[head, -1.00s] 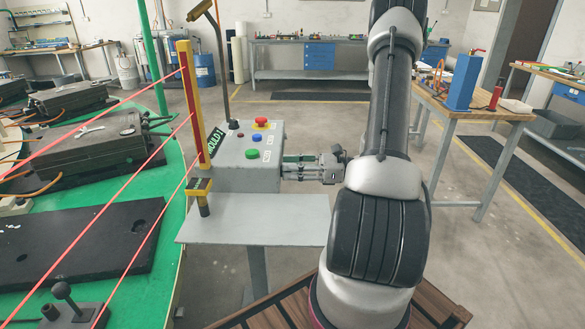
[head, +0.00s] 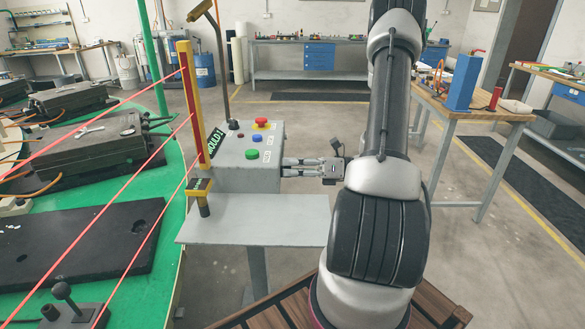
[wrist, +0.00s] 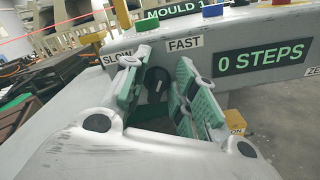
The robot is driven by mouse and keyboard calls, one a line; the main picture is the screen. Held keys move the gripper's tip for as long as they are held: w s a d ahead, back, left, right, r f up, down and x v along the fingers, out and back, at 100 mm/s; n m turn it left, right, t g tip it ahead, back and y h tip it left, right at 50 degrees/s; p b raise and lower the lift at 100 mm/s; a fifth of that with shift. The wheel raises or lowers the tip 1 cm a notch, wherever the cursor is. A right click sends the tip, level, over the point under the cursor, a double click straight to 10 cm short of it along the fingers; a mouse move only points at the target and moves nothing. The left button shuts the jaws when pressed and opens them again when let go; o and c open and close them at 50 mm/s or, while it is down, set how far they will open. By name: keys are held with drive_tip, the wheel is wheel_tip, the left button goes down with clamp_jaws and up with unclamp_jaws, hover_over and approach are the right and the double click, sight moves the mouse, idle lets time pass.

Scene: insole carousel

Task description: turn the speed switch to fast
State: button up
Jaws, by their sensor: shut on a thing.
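The speed switch is a small black knob (wrist: 157,80) on the side face of the grey control box (head: 235,178). In the wrist view it sits between the SLOW label (wrist: 117,58) at left and the FAST label (wrist: 184,43) at right. It carries a small pale mark; its exact pointing is hard to read. My gripper (wrist: 162,86) has green-padded fingers on both sides of the knob and is shut on it. In the head view my gripper (head: 286,167) reaches the box's right side from the right, and the knob is hidden there.
The box top has a red button (head: 262,121), a blue button (head: 256,138) and a green button (head: 252,154). A "0 STEPS" display (wrist: 262,58) is right of FAST. A yellow post (head: 193,100) with red beams stands left, beside the green carousel (head: 172,200). A grey shelf (head: 255,218) lies below.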

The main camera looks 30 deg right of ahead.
drive_tip(key=shift+w+d+f+m, duration=0.1)
drive_tip(key=shift+w+m, duration=0.05)
drive_tip(key=shift+m, duration=1.45)
drive_tip(key=o, duration=0.7)
drive_tip(key=v, duration=1.2)
